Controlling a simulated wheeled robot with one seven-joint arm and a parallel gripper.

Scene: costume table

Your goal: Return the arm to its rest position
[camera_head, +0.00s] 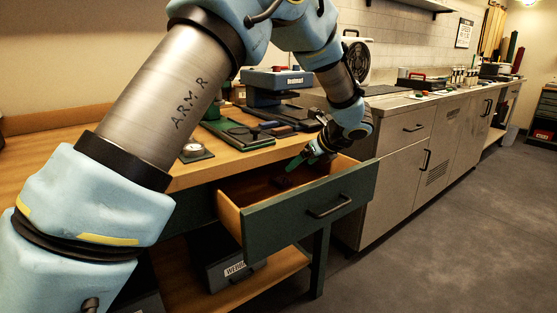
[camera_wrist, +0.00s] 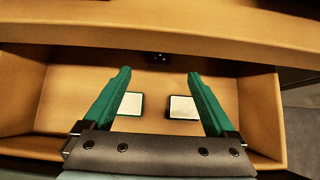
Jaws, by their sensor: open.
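My arm reaches from the left foreground over the workbench to the open drawer (camera_head: 310,215) of the wooden bench. My gripper (camera_head: 292,167) hangs over the drawer, pointing down into it. In the wrist view, my gripper (camera_wrist: 159,73) has its two green fingers spread wide, with nothing held between them. A small dark thing (camera_wrist: 160,57) shows by the drawer's wall. In the head view a dark patch lies in the drawer under the gripper.
The workbench top (camera_head: 235,160) carries a blue machine (camera_head: 277,80), a green tray (camera_head: 238,132) and a small round gauge (camera_head: 193,150). A dark box (camera_head: 225,262) sits on the shelf below. Grey cabinets (camera_head: 405,175) stand to the right. The floor (camera_head: 440,245) in front is clear.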

